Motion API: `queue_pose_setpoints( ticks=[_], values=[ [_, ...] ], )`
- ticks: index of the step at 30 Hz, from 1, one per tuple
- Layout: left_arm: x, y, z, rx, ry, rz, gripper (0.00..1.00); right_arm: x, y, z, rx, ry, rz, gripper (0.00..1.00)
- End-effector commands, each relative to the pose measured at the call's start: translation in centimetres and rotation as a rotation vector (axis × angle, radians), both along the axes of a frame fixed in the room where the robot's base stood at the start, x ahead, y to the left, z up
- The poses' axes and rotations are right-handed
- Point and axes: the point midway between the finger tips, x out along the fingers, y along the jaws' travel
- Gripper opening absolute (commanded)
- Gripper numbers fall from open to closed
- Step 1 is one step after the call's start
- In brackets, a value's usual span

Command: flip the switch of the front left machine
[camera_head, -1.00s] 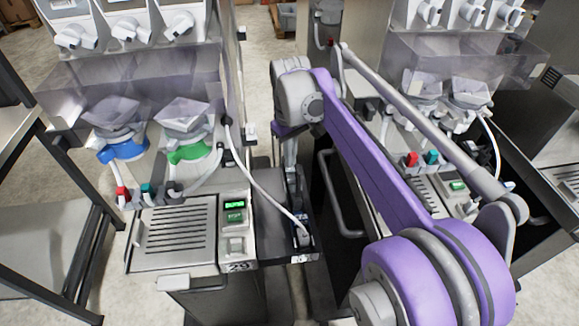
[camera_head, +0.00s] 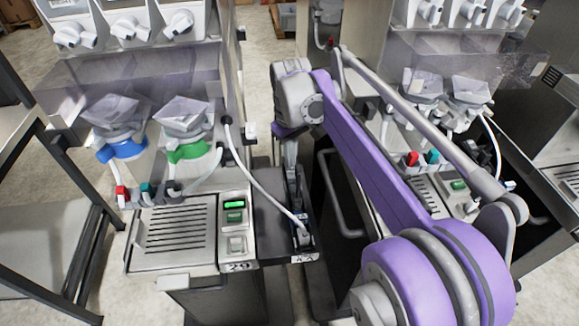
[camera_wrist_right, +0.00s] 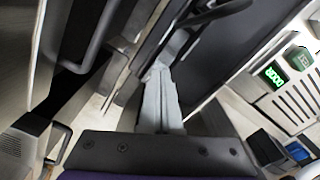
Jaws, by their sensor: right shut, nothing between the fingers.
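The front left machine (camera_head: 148,262) stands at the left in the head view, with a slatted drip tray and a control panel at its right. The panel has a lit green display (camera_head: 234,205), a dark green button (camera_head: 234,217) below it and a pale switch (camera_head: 237,244) lowest. My right gripper (camera_head: 297,205) is shut and empty, pointing down over the dark side shelf to the right of the panel, apart from the switch. In the right wrist view its fingers (camera_wrist_right: 160,85) show, with the display (camera_wrist_right: 272,76) at upper right. My left gripper is not in view.
A white hose (camera_head: 262,186) runs from the machine down to the dark side shelf (camera_head: 275,246), close to my right gripper. A second machine (camera_head: 430,195) stands at the right, partly behind my arm. A dark metal frame (camera_head: 52,165) stands at the far left.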

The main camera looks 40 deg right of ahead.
Motion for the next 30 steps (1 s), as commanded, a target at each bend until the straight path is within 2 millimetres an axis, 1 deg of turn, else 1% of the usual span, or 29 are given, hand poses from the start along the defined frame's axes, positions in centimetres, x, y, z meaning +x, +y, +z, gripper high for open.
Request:
queue_pose_setpoints(
  ticks=[26, 30],
  values=[
    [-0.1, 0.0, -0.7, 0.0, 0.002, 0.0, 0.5, 0.0, 0.0, -1.4, 0.0, 0.0, 0.0, 0.0],
    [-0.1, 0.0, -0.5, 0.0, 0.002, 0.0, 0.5, 0.0, 0.0, -1.1, 0.0, -0.001, 0.0, 0.0]
  ],
)
